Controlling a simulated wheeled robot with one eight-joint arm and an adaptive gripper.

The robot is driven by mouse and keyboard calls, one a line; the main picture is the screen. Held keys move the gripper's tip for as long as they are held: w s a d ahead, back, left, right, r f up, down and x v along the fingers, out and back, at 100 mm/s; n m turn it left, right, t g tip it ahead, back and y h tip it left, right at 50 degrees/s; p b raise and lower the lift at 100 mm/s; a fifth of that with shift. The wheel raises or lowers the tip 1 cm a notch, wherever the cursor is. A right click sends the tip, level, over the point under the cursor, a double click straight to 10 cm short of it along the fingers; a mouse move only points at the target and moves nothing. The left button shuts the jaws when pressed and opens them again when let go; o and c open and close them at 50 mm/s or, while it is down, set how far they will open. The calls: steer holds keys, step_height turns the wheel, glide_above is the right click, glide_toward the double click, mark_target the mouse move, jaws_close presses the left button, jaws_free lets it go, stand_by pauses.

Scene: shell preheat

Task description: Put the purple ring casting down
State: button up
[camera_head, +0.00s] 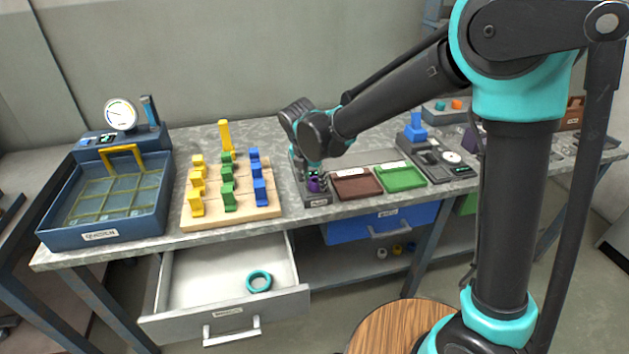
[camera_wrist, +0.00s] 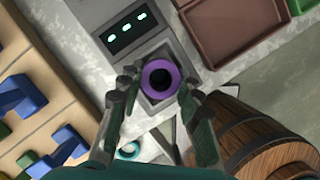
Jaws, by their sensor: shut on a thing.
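The purple ring casting (camera_wrist: 178,78) is between the fingers of my gripper (camera_wrist: 158,82) in the wrist view. The fingers are shut on it from both sides. It is over the square pad of a grey device (camera_wrist: 150,42) with a lit display; whether it touches the pad I cannot tell. In the head view the purple casting (camera_head: 314,185) shows small beneath my gripper (camera_head: 313,176), at the same device (camera_head: 318,200) near the bench front, and is partly hidden.
A wooden peg board (camera_head: 235,215) with coloured pegs stands left of the device. A brown tray (camera_head: 356,184) and a green tray (camera_head: 401,178) lie to its right. A blue basket bath (camera_head: 100,237) is at far left. An open drawer (camera_head: 200,286) below holds a teal ring (camera_head: 259,281).

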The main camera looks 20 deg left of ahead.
steer(key=o, duration=1.2)
steer(key=shift+f, duration=0.1)
steer(key=v, duration=1.2)
